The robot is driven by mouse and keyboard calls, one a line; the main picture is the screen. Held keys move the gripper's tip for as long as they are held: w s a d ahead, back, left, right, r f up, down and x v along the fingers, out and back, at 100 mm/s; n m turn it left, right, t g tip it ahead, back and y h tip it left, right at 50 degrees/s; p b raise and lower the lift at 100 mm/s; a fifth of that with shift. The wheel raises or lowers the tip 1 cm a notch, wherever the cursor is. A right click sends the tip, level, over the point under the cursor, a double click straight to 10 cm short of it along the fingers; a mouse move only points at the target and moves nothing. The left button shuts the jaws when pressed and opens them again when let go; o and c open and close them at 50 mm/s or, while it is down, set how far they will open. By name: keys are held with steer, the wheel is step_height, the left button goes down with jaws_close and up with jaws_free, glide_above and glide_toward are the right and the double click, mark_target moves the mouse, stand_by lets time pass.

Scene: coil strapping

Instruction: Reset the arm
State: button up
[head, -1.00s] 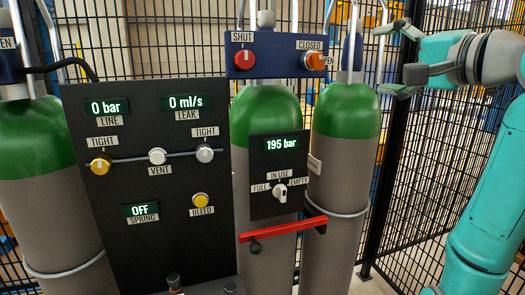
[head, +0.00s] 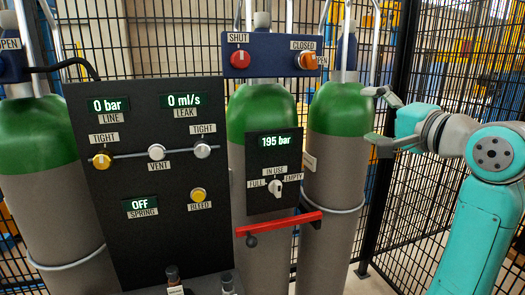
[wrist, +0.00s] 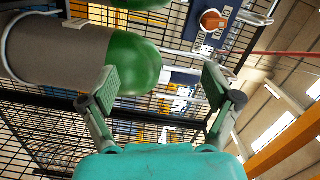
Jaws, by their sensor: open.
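My gripper (head: 372,116) is at the right in the head view, in front of the right-hand green-topped cylinder (head: 337,111). Its fingers are spread and point left, with nothing between them. In the wrist view the two fingers (wrist: 155,90) stand wide apart. The cylinder (wrist: 65,52) lies sideways in that view, its green top near the left finger. I cannot tell whether the finger touches it. My teal arm rises from the lower right in the head view.
A dark panel (head: 150,240) shows 0 bar, 0 ml/s and OFF. A smaller panel (head: 274,205) shows 195 bar, with a red bar (head: 280,227) below. A blue box (head: 270,67) carries a red knob and an orange knob (head: 306,60). Mesh fencing (head: 430,190) stands behind.

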steer(key=s+f+h, duration=0.2)
steer(key=f, duration=1.4)
steer(key=s+f+h, duration=0.2)
steer(key=f, duration=1.5)
steer(key=s+f+h, duration=0.1)
steer(key=s+f, duration=0.6)
steer(key=f, duration=0.3)
steer(key=s+a+f+n+h, duration=0.1)
steer(key=s+f, duration=0.3)
steer(key=s, duration=0.3)
steer(key=s+f+n+h, duration=0.1)
steer(key=s+f+n, duration=0.15)
steer(key=s, duration=0.35)
steer(key=s+a+f+n, duration=0.1)
steer(key=s+f, duration=0.3)
steer(key=s, duration=0.3)
steer(key=s+a+r+n+g, duration=0.1)
steer(key=s+n, duration=0.4)
steer(key=s, duration=1.5)
steer(key=shift+s+r+n, duration=0.25)
steer(key=shift+r+n, duration=0.1)
steer(key=shift+r, duration=0.1)
